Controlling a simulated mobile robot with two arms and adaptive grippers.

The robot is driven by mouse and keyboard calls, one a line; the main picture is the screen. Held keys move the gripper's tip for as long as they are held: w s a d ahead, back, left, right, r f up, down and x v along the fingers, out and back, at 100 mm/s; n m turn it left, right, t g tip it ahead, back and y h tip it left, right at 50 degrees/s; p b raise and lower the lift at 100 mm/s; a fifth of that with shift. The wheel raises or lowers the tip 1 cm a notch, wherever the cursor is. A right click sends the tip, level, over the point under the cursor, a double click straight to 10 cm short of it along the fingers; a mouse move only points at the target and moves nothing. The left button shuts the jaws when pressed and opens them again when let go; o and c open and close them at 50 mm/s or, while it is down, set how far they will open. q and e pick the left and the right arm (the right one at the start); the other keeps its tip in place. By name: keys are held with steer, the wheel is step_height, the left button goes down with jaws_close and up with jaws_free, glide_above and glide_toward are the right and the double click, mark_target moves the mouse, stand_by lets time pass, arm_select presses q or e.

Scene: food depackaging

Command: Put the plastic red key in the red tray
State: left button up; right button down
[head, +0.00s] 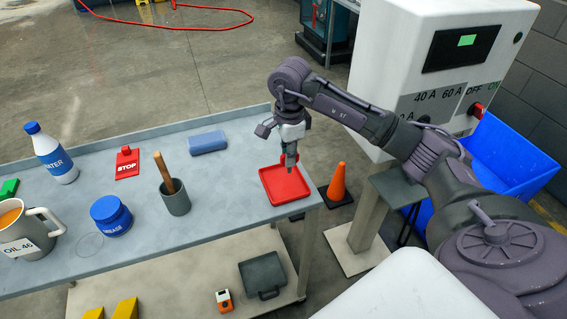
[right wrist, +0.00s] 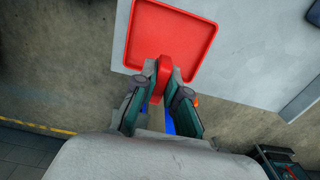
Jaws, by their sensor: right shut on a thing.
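The red tray (head: 286,199) lies at the right end of the grey table; it also shows at the top of the right wrist view (right wrist: 205,48). My right gripper (head: 289,161) is over the tray's far edge in the head view, pointing down. Its fingers (right wrist: 163,92) are shut on the red key (right wrist: 164,70), which shows as a red piece between them. The key overlaps the tray's near rim in the right wrist view; I cannot tell whether they touch. My left gripper is not in view.
An orange cone (head: 338,182) stands beyond the table's right edge.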

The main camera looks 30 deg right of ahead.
steer(key=f, duration=0.1)
steer(key=f+p, duration=0.1)
steer(key=w+f, duration=0.1)
steer(key=f, duration=0.1)
steer(key=shift+a, duration=0.35)
steer(key=shift+f, duration=0.35)
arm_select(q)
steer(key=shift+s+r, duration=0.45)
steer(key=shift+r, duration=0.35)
arm_select(e)
steer(key=shift+w+f, duration=0.1)
steer(key=shift+f, duration=0.15)
steer(key=c, duration=1.2)
jaws_free()
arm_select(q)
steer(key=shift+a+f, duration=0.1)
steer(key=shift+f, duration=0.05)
